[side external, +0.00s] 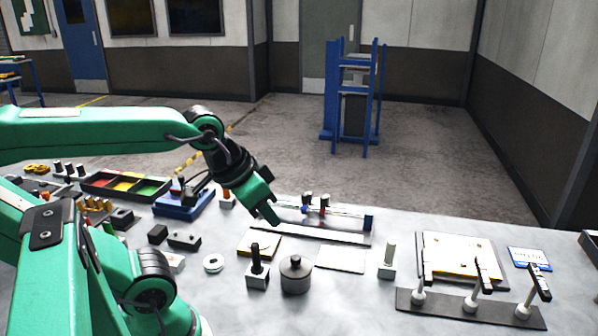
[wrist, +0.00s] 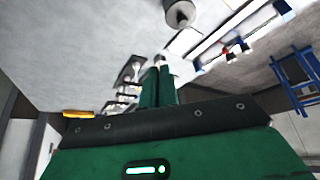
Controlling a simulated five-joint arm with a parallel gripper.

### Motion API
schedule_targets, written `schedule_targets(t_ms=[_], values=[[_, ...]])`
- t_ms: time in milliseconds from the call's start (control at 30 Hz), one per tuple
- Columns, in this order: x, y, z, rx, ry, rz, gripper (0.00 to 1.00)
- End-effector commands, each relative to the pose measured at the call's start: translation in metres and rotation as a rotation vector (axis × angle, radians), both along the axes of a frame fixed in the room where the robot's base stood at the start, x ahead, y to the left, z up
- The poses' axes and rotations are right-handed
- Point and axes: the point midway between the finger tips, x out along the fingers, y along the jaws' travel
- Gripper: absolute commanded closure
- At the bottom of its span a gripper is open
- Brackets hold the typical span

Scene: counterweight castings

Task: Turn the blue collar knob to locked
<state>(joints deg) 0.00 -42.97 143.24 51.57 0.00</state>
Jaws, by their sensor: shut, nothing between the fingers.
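My gripper (side external: 270,215) is shut and empty, pointing down above the bench. In the wrist view its green fingers (wrist: 158,84) lie together. Right of it in the side view is a pale rail fixture with a blue end block (side external: 368,222). Two small dark-topped knobs stand on it. The left one, a blue collar knob (side external: 305,207), has a blue band low down. The other has a red collar (side external: 324,206). My gripper is apart from both knobs. The blue knob's setting is too small to tell.
A dark grey round casting (side external: 295,276) and a black-stemmed block (side external: 257,270) stand in front. A blue tray fixture (side external: 184,205) is left of my gripper. A dark strip with upright posts (side external: 470,306) lies at the right.

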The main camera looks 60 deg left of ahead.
Motion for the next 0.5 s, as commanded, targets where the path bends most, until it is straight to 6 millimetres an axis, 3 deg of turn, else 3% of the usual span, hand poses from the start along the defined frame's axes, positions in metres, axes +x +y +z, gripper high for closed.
schedule_targets(t_ms=[33,200,500], values=[[0.0,0.0,0.0,0.0,0.0,0.0,0.88],[0.004,0.002,0.003,0.0,0.006,0.008,0.57],[0.035,0.017,0.017,-0.002,0.061,0.065,0.57]])
